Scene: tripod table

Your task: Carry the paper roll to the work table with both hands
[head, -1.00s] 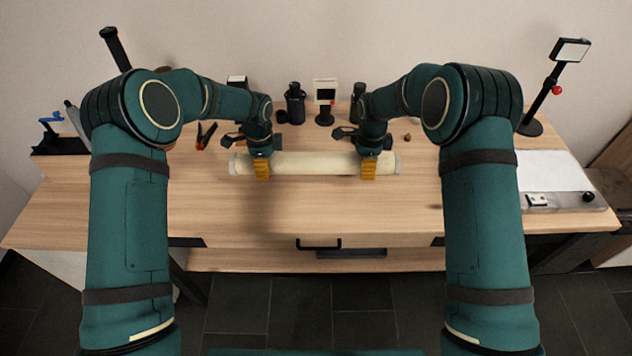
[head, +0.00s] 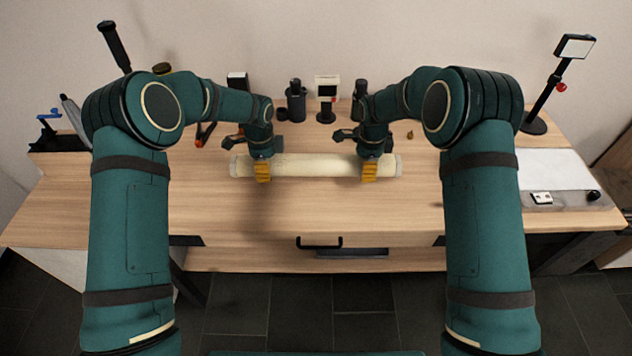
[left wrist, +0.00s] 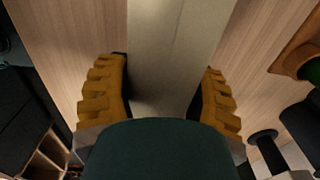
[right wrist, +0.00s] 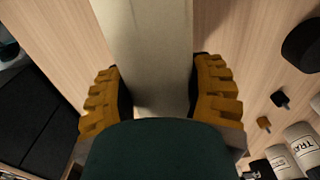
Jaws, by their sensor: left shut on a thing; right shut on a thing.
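The paper roll (head: 315,166) is a long cream cylinder lying crosswise at the work table (head: 300,215) in the head view. My left gripper (head: 263,172) is shut on it near its left end, and my right gripper (head: 369,172) near its right end. The roll also shows between the yellow fingers in the left wrist view (left wrist: 165,70) and in the right wrist view (right wrist: 150,60). The roll looks level. I cannot tell for sure whether it touches the tabletop. The parts between the fingers are partly hidden.
Behind the roll stand a black canister (head: 296,104) and a small device with a screen (head: 327,98). A white-topped board (head: 548,172) and a tall stand (head: 548,90) are on the right. Orange-handled pliers (head: 204,134) lie on the left. The table front is clear.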

